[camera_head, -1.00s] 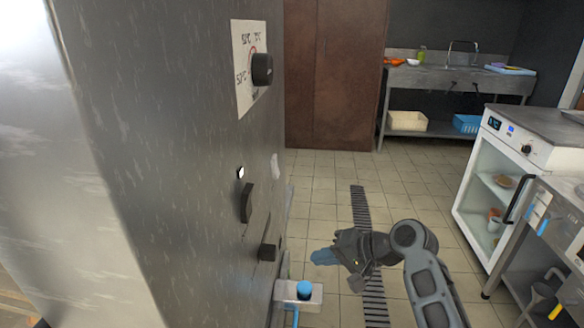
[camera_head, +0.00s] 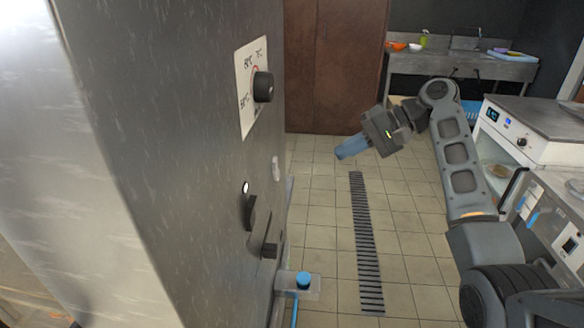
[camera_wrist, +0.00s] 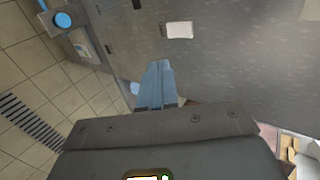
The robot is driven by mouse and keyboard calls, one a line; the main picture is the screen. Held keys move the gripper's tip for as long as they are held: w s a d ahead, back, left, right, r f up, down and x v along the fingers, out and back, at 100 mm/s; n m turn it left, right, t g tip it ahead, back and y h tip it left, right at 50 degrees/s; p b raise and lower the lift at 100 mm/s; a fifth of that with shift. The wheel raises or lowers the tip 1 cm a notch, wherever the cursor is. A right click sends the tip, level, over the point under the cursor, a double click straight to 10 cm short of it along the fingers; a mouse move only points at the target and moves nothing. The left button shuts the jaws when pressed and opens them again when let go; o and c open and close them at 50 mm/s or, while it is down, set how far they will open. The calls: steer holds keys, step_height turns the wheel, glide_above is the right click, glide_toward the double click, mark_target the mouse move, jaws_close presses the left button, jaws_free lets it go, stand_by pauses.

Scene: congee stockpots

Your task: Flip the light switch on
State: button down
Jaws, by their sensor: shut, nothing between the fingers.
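A small white switch plate (camera_head: 275,168) is on the dark grey metal panel, below and right of the dial. In the wrist view a white rectangular rocker (camera_wrist: 179,30) stands out from the same panel, near the top middle; I take it to be the light switch. Whether it is on or off I cannot tell. My gripper (camera_head: 343,152) is shut and empty, its blue fingers pointing left toward the panel, with a gap to it. In the wrist view the shut fingertips (camera_wrist: 159,67) are below and slightly left of the rocker, apart from it.
The panel also bears a black dial (camera_head: 263,87), a small lit lamp (camera_head: 246,187), a black lever (camera_head: 250,213) and a black knob (camera_head: 269,250). A blue-capped fitting (camera_head: 303,280) juts out low down. Open tiled floor with a drain grate (camera_head: 364,245) lies to the right.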

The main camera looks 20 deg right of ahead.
steer(key=p, duration=0.1)
glide_toward(279, 176)
step_height(279, 176, down, 3)
steer(key=shift+w+a+f+p, duration=0.15)
steer(key=shift+w+a, duration=0.35)
steer(key=shift+a, duration=0.2)
steer(key=shift+w+a+f+p, duration=0.15)
steer(key=shift+w+a, duration=0.35)
steer(key=shift+a, duration=0.25)
steer(key=shift+w+a+f+p, duration=0.1)
steer(key=shift+w+a+f, duration=0.05)
steer(key=shift+w+a, duration=0.45)
steer(key=shift+s+a, duration=0.1)
steer(key=shift+a+f+b, duration=0.15)
steer(key=shift+a+b, duration=0.1)
steer(key=shift+b, duration=0.05)
steer(key=shift+r, duration=0.25)
